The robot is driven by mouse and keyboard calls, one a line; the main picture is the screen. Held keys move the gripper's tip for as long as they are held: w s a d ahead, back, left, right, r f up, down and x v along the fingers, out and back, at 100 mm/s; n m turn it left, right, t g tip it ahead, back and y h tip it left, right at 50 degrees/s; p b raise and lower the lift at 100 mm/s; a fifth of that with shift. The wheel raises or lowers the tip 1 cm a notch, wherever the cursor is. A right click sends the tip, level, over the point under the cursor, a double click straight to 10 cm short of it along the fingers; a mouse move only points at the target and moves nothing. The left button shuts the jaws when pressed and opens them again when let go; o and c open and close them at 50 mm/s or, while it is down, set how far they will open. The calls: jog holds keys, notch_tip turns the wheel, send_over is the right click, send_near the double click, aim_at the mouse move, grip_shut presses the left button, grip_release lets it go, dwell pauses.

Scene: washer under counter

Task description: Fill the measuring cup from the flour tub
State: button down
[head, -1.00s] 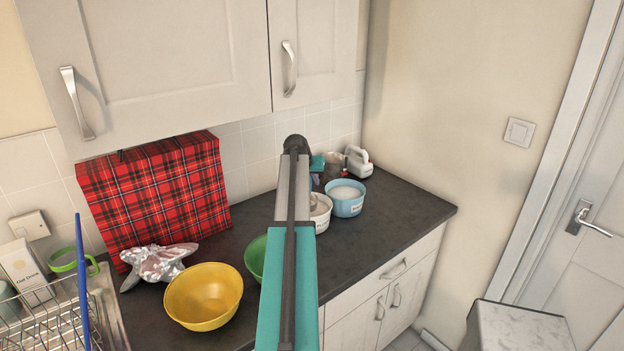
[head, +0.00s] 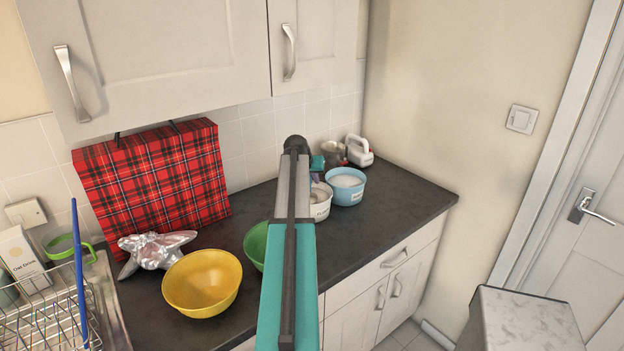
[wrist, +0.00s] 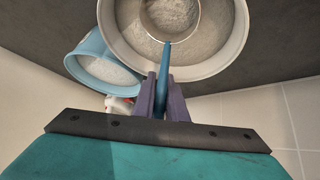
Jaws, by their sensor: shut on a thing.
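The white flour tub (head: 322,208), with lettering on its front, stands on the dark counter, partly hidden behind my arm in the head view. In the wrist view the tub (wrist: 233,52) fills the top and holds pale powder. My gripper (wrist: 164,82) is shut on the blue handle of the measuring cup (wrist: 168,58). The cup's round bowl is inside the tub's rim outline, with pale powder showing within it. The frame edge cuts off its far side. I cannot tell how deep the cup sits. My gripper is just outside the tub's rim.
A blue tub (head: 346,190) of white contents stands close beside the flour tub. A white appliance (head: 359,151) and a metallic container (head: 333,153) are behind. Green (head: 255,246) and yellow bowls (head: 202,283) stand left. Wall cupboards (head: 180,50) overhang the counter.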

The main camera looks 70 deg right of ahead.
jog(key=shift+a+f, duration=0.25)
jog(key=shift+f, duration=0.4)
dwell(0.4)
jog(key=shift+r, duration=0.1)
notch_tip(320, 180, up, 10)
jog(key=p, duration=0.3)
jog(key=shift+d+f, duration=0.25)
dwell(1.0)
jog(key=shift+s, duration=0.1)
dwell(0.3)
